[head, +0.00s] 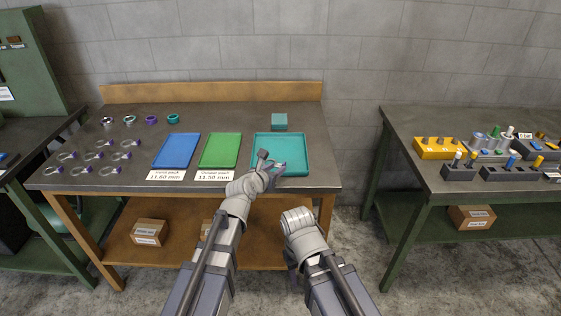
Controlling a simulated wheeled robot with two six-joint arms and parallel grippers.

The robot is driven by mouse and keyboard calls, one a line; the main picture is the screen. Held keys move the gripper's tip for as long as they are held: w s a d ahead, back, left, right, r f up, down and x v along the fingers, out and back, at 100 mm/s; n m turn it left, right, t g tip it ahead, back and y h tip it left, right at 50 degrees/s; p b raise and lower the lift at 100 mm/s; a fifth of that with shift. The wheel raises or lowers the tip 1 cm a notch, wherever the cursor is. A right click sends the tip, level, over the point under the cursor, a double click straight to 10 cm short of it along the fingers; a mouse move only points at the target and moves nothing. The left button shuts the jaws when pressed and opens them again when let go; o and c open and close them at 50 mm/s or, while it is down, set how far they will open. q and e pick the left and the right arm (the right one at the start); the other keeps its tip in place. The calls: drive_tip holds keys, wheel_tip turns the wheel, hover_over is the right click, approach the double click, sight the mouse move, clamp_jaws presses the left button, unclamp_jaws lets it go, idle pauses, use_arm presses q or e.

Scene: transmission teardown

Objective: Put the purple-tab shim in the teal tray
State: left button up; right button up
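The teal tray (301,141) lies at the right end of the middle bench. My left gripper (271,161) is over its near left part. A small pale bit shows at the fingertips, too small to tell whether it is a held shim or part of the gripper. Several thin ring shims with small tabs (98,155) lie at the bench's left; their tab colours are hard to tell, though some look purplish. My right arm is bent low in front of the bench; its fingers are hidden behind its wrist.
A blue tray (176,150) and a green tray (219,150) with labels lie left of the teal tray. Thicker rings (151,119) line the back left. The right bench (420,184) holds several fixtures.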

use_arm(q)
drive_tip(key=p+v, duration=0.1)
drive_tip(key=v, duration=0.4)
drive_tip(key=shift+s+a, duration=0.1)
